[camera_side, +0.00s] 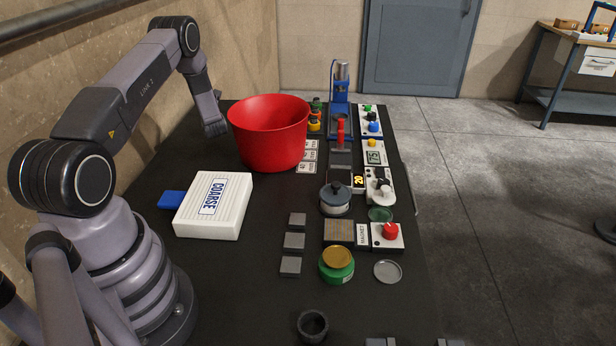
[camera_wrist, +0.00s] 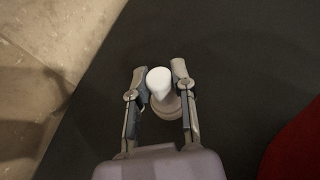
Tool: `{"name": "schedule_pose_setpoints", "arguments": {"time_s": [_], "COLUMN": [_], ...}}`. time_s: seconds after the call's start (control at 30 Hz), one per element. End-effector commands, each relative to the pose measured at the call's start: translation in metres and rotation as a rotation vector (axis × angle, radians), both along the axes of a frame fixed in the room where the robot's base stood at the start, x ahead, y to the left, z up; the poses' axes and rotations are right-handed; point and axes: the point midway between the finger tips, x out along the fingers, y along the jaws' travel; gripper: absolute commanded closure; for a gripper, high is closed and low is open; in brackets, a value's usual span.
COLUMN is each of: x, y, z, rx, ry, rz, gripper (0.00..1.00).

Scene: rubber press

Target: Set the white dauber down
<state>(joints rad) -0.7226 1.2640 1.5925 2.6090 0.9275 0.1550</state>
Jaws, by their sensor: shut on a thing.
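The white dauber (camera_wrist: 159,84) is in the wrist view, between the two fingers of my gripper (camera_wrist: 159,72). I cannot tell whether the dauber touches the table. In the side view my wrist reaches down at the table's far left, beside the red bucket (camera_side: 268,140). The fingers and dauber do not show there.
The bucket's red side also shows at lower right in the wrist view (camera_wrist: 296,148). In the side view, a white COARSE box (camera_side: 222,222), grey blocks (camera_side: 294,240) and a green tin (camera_side: 337,270) stand nearer.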

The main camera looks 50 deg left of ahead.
Motion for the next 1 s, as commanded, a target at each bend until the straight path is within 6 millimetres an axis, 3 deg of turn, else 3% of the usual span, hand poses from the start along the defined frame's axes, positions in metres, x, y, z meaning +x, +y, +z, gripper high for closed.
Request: {"name": "schedule_pose_setpoints", "arguments": {"time_s": [0.2, 0.6, 0.63, 0.8, 1.0], "x": [0.000, 0.000, 0.000, 0.000, 0.000], "y": [0.001, 0.000, 0.001, 0.000, 0.000], "z": [-0.030, -0.035, -0.035, -0.034, -0.034], "rx": [-0.001, -0.001, -0.001, -0.001, -0.001], "ry": [0.002, 0.000, 0.000, 0.000, 0.000], "rz": [0.000, 0.000, 0.000, 0.000, 0.000], "gripper": [1.00, 1.00, 0.75, 0.52, 0.51]}}
